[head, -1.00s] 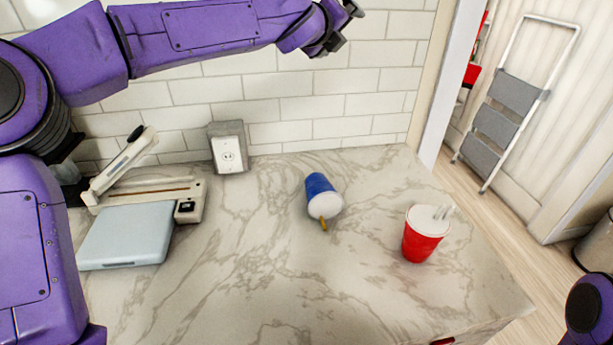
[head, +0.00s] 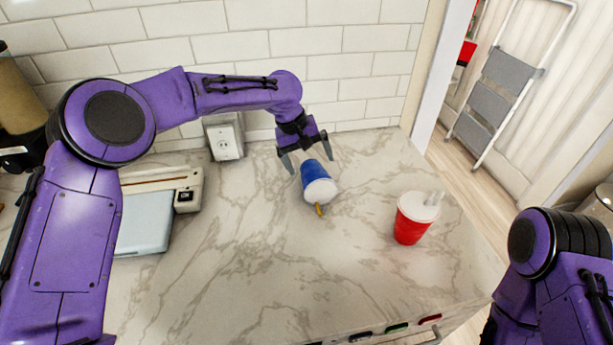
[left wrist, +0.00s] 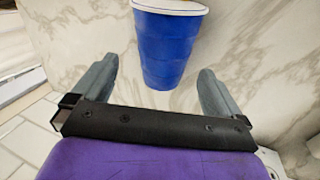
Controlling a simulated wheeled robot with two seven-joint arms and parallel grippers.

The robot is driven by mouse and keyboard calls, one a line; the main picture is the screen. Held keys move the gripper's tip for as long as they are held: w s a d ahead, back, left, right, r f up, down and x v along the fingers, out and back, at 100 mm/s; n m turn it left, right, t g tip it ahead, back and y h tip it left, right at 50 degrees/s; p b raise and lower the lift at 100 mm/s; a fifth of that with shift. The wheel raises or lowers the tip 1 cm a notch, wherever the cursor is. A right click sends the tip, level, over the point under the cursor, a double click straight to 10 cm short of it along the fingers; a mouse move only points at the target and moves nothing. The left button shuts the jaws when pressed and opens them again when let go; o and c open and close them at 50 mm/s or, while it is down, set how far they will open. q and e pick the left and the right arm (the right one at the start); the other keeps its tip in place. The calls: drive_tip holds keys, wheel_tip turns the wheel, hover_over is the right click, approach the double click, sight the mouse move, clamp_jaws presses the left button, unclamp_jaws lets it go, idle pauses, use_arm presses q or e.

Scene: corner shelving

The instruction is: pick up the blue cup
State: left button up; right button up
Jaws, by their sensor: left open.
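The blue cup (head: 316,177) lies on its side on the marble counter, its white lid and a yellowish straw toward me. In the left wrist view the blue cup (left wrist: 168,48) shows ahead of and between the fingers, with its lid end cut off at the top edge. My left gripper (head: 308,167) is open at the cup's far, base end, with one finger to each side. It also shows open and empty in the left wrist view (left wrist: 160,85). I cannot tell whether a finger touches the cup. My right arm shows at the lower right, but its gripper is out of view.
A red cup (head: 411,227) with a white lid stands upright to the right. A paper trimmer (head: 160,190) is at the left, and an outlet box (head: 224,137) stands near the tiled wall. The front middle of the counter (head: 250,270) is clear.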

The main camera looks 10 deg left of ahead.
sight(311, 168)
use_arm(q)
drive_tip(key=x, duration=0.1)
drive_tip(key=p+x, duration=0.1)
drive_tip(key=x, duration=0.2)
drive_tip(key=shift+a+f, duration=0.15)
drive_tip(key=shift+a, duration=0.25)
drive_tip(key=shift+d+f, duration=0.2)
drive_tip(key=shift+f, duration=0.1)
drive_tip(key=c, duration=1.1)
drive_tip(key=shift+r, duration=0.1)
